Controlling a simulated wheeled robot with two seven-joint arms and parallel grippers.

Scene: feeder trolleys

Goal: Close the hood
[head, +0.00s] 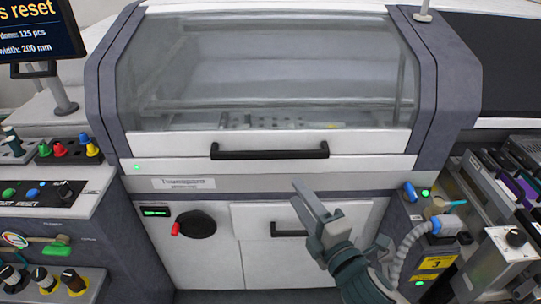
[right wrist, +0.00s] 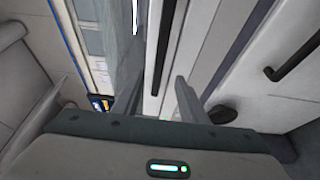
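The hood (head: 270,75) is a wide, clear panel in a grey-white frame on the front of the machine. It appears down, its lower edge meeting the machine front; I cannot tell whether it is fully latched. A black bar handle (head: 268,151) runs along its lower edge. The handle also shows in the right wrist view (right wrist: 165,45). My right gripper (head: 312,202) is open and empty, below and to the right of the handle's middle, apart from it. Its two fingers show in the right wrist view (right wrist: 157,97) with a gap between them. My left gripper is not in view.
Below the hood are a black knob (head: 197,225) and a drawer handle (head: 290,233). A control desk (head: 60,185) with buttons stands at left under a screen (head: 40,30). At right are a yellow-labelled unit with a hose (head: 405,250) and feeders (head: 500,190).

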